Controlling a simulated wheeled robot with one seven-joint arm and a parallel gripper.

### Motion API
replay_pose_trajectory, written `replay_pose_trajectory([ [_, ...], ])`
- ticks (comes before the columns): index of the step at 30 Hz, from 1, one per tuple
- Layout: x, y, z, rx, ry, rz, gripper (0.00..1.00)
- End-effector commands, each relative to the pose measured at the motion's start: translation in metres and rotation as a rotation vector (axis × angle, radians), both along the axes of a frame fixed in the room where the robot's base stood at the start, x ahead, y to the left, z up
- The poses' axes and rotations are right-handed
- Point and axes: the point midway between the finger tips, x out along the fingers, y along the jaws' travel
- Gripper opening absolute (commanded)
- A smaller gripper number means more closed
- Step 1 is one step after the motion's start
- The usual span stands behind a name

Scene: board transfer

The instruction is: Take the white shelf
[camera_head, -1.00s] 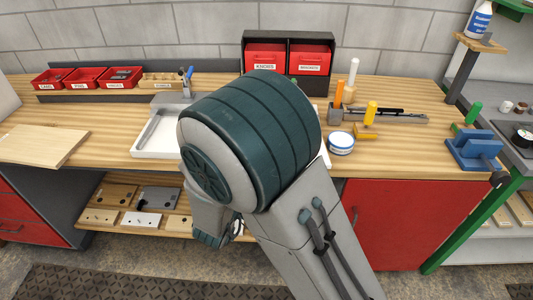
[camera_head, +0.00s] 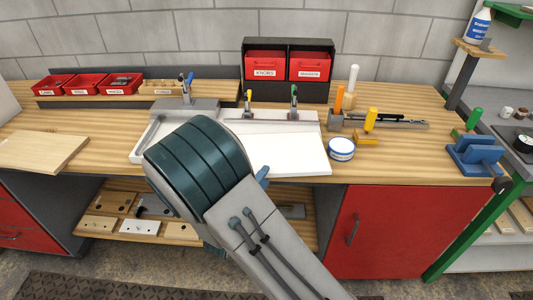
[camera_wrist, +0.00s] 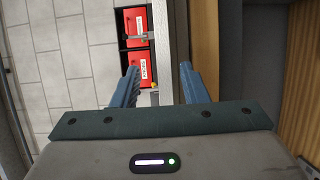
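A flat white board (camera_head: 290,155) lies on the bench right of centre, its back edge at a grey fixture (camera_head: 270,116) with yellow- and green-handled clamps. A smaller white board with holes (camera_head: 139,227) lies on the low shelf under the bench. I cannot tell which one is the white shelf. My arm covers part of the bench in the head view and mostly hides my gripper there.
A white tray (camera_head: 142,154) is left of the white board, partly behind my arm. Red bins (camera_head: 265,64) stand at the back. A round white-and-blue tin (camera_head: 341,149) and a tool holder (camera_head: 385,122) are to the right. A wooden board (camera_head: 40,150) lies at the left.

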Motion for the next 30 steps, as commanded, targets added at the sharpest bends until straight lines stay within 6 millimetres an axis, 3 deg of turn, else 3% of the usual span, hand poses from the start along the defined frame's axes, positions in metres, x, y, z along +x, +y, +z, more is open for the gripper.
replay_pose_trajectory([
  [9,0.039,-0.019,-0.004,0.0,-0.001,-0.004,0.4],
  [19,0.045,-0.022,-0.005,0.001,0.0,-0.001,0.4],
  [23,0.045,-0.022,-0.005,0.001,0.0,-0.001,0.04],
  [24,0.045,-0.022,-0.005,0.001,0.0,-0.001,0.0],
  [30,0.046,-0.022,-0.003,0.002,-0.005,-0.001,0.0],
])
